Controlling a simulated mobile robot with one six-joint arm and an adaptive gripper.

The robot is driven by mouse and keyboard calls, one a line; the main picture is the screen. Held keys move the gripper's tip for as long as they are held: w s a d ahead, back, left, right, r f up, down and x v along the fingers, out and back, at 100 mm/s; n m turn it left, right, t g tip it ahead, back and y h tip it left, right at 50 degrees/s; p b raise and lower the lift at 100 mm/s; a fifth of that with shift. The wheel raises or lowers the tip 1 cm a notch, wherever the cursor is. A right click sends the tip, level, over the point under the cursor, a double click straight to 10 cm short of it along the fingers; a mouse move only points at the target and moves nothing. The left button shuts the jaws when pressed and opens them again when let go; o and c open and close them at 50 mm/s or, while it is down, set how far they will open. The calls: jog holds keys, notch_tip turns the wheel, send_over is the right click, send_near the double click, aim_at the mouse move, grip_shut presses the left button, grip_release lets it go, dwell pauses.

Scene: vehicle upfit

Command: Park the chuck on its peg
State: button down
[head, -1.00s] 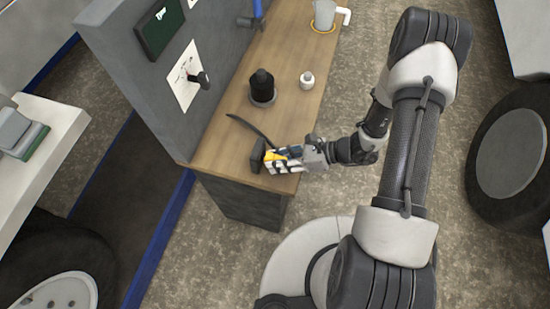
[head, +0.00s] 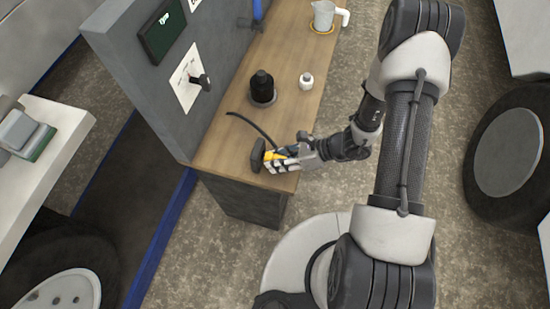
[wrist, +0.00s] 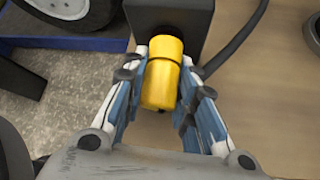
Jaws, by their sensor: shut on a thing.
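My gripper (head: 275,157) is at the near end of the wooden bench, its fingers shut on the yellow body of the chuck (wrist: 162,75). A dark block (wrist: 168,14) stands directly beyond the yellow body, and it also shows in the head view (head: 258,155). I cannot tell whether block and chuck are joined. A black hose (wrist: 238,38) runs from beside the fingers past the block and curves over the bench top. A black peg (head: 205,83) sticks out from a white plate (head: 186,79) on the grey upright panel, left of the bench, and is bare.
A black bottle (head: 262,86) stands in a round base on the bench, with a small white bottle (head: 306,81) to its right. A jug (head: 323,14) is at the far end. A green-screened box (head: 162,31) is on the panel. The middle bench top is mostly clear.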

jog(key=shift+d+f, duration=0.1)
jog(key=shift+f, duration=0.15)
jog(key=shift+w+a, duration=0.15)
jog(key=shift+a, duration=0.15)
dwell(0.4)
jog(key=c, duration=1.7)
grip_release()
jog(key=shift+o, duration=1.4)
jog(key=shift+w+a, duration=0.2)
jog(key=shift+o, duration=1.1)
jog(key=shift+s+r, duration=0.1)
